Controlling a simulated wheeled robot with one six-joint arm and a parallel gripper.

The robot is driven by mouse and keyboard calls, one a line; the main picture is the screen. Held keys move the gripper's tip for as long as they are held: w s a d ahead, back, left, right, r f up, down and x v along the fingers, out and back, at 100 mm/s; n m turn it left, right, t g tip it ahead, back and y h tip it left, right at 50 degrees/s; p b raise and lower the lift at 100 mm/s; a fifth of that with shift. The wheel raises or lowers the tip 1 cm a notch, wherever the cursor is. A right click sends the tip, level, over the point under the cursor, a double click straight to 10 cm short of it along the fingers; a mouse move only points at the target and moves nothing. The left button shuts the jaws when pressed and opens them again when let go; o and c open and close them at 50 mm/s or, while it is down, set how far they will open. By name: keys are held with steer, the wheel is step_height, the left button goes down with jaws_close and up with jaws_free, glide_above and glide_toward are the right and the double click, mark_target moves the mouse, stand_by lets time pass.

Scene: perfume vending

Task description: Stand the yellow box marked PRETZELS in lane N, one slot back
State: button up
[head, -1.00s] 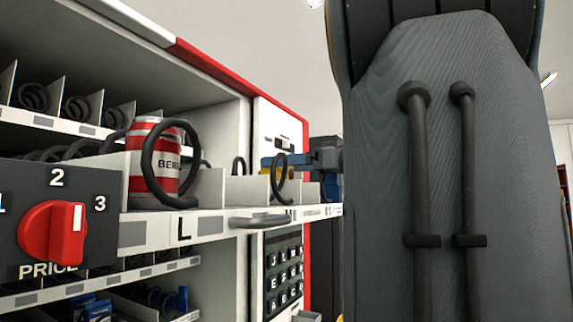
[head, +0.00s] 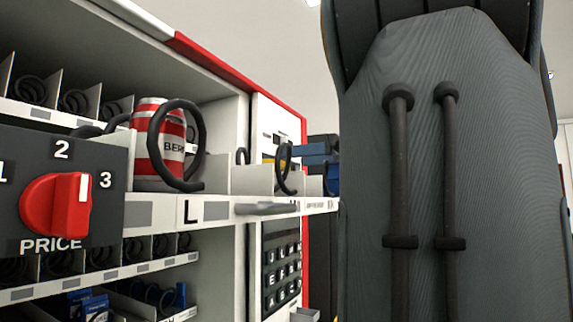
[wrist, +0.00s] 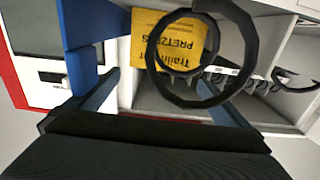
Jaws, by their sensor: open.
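The yellow box marked PRETZELS (wrist: 175,38) stands behind the front loop of a black coil (wrist: 160,60) in the wrist view, its print upside down there. A small yellow patch of it (head: 268,161) shows in the head view behind the coil (head: 284,170) at the shelf's far end. The lane's letter is too small to read surely. My gripper (wrist: 163,95) is open and empty, its blue fingers apart from the box. In the head view my gripper (head: 316,156) is just right of that coil. How deep the box sits is partly hidden.
A red-and-white can (head: 160,145) stands behind a coil in lane L. The shelf's front rail (head: 225,212) carries a handle (head: 266,208). A price dial (head: 55,203) is at left, a keypad (head: 282,262) below the shelf. My arm fills the right.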

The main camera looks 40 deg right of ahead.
steer(key=b+v, duration=0.1)
steer(key=v, duration=0.5)
steer(key=shift+s+d+r, duration=0.1)
steer(key=shift+s+d, duration=0.05)
steer(key=shift+s, duration=0.15)
steer(key=shift+s+b, duration=0.3)
